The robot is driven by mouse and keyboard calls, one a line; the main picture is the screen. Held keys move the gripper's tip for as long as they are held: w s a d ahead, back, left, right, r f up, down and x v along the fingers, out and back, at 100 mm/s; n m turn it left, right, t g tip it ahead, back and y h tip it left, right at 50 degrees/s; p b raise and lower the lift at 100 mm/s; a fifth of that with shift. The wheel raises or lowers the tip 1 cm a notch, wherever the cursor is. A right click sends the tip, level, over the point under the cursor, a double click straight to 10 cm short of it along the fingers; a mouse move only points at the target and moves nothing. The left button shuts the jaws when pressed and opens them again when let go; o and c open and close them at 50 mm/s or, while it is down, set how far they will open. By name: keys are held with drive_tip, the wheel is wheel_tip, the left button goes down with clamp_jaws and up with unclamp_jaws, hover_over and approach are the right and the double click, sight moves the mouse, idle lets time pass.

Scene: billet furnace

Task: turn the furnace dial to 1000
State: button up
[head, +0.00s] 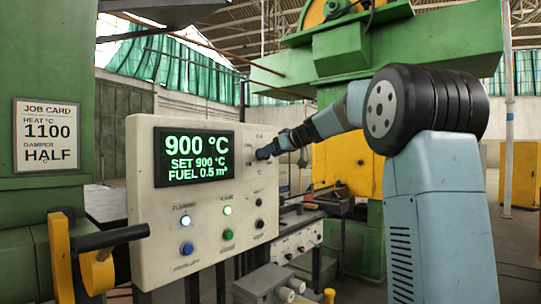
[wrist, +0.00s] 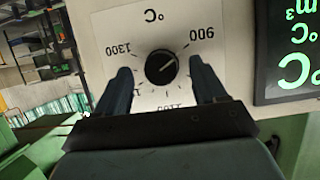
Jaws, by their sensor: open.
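The furnace dial (wrist: 160,67) is a round black knob on a pale scale plate, upside down in the wrist view. Its white mark points toward the 900 label. 1300 is on the other side and 1100 is partly hidden below; a finger covers other markings. My gripper (wrist: 161,68) is open, with one finger on each side of the knob; I cannot tell if they touch it. In the head view my gripper (head: 264,153) is at the control panel (head: 142,160) and hides the dial. The display (head: 194,157) reads 900 °C, SET 900 °C, FUEL 0.5 m³.
A job card (head: 47,135) on the left reads HEAT 1100, DAMPER HALF. A yellow-and-black lever (head: 112,237) projects at the panel's left. Lit buttons (head: 186,220) are below the display. A grey box (head: 268,283) stands low in front of the panel.

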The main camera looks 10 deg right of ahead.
drive_tip(key=shift+x, duration=0.8)
